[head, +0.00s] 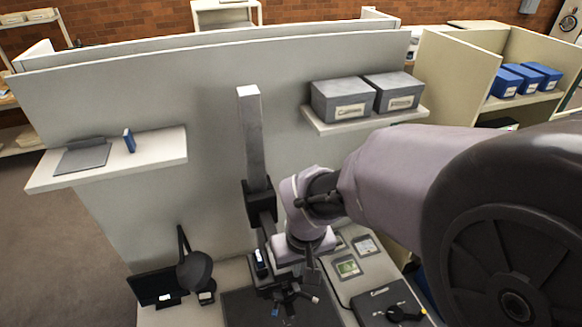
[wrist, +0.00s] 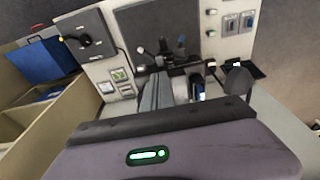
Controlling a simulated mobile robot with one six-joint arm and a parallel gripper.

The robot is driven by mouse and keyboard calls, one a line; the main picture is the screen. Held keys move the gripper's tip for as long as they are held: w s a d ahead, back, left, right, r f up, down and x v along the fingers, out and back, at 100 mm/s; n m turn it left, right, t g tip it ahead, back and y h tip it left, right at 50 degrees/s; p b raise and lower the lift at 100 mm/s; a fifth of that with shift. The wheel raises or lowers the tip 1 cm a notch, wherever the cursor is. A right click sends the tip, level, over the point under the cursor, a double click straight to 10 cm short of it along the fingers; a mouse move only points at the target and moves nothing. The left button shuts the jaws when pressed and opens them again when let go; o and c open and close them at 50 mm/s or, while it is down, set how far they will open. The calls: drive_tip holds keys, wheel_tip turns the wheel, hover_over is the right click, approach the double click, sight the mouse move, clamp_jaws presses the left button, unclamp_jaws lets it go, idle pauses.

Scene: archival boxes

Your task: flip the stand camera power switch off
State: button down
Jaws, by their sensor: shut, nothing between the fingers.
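The copy stand's pale column (head: 252,140) rises in front of the grey partition, with a dark carriage (head: 260,203) on it. Below is the dark stand camera (head: 261,263), with a small pale and blue patch. It seems to show in the wrist view (wrist: 198,88) just right of my fingers. I cannot make out the power switch or its position. My gripper (head: 311,274) points down just right of the stand camera in the head view. Its grey fingers show in the wrist view (wrist: 157,80), shut and empty. Contact with the camera cannot be told.
A black mat (head: 240,312) with small clamps lies below. A dark case (head: 375,309) is at right, a screen (head: 155,288) and round lamp (head: 194,270) at left. Floor at left is clear.

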sight(296, 285)
drive_tip(key=f, duration=0.2)
drive_tip(key=f+b, duration=0.1)
drive_tip(key=f, duration=0.2)
drive_tip(key=w+f, duration=0.1)
drive_tip(key=f, duration=0.1)
drive_tip(key=shift+a+f+b, duration=0.15)
drive_tip(key=shift+f+b, duration=0.2)
drive_tip(key=shift+b, duration=0.05)
drive_tip(key=shift+w, duration=0.15)
